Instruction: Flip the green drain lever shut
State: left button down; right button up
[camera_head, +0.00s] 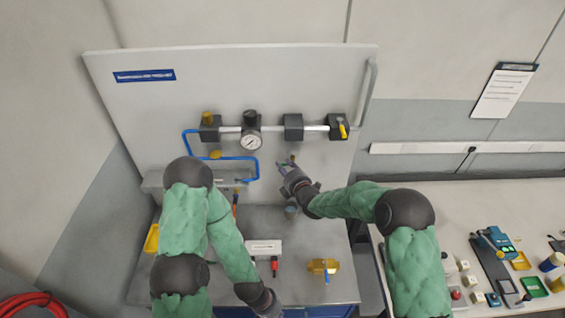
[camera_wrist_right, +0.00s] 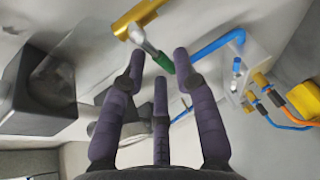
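The green drain lever (camera_wrist_right: 164,63) shows in the right wrist view as a green grip on a metal stem, rising from a brass valve body (camera_wrist_right: 134,20). My right gripper (camera_head: 288,164) is in front of the panel in the head view, below the pipe row. In the wrist view its three purple fingers (camera_wrist_right: 159,66) are spread, with the green grip seen between and just beyond the tips; contact cannot be told. The lever cannot be made out in the head view. My left gripper (camera_head: 268,303) is low at the bottom edge, partly cut off.
A pressure gauge (camera_head: 251,141), dark valve blocks and a yellow handle (camera_head: 342,130) line the pipe above my right gripper. A blue tube (camera_head: 190,143) runs at left. A brass fitting (camera_head: 322,266) lies on the bench. A side table (camera_head: 455,210) holds tools.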

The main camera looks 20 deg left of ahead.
jog(key=shift+x, duration=1.3)
grip_shut()
jog(key=shift+b, duration=1.1)
jog(key=shift+r+m+b, duration=0.2)
jog(key=shift+m+b, duration=0.2)
jog(key=shift+b, duration=0.25)
grip_release()
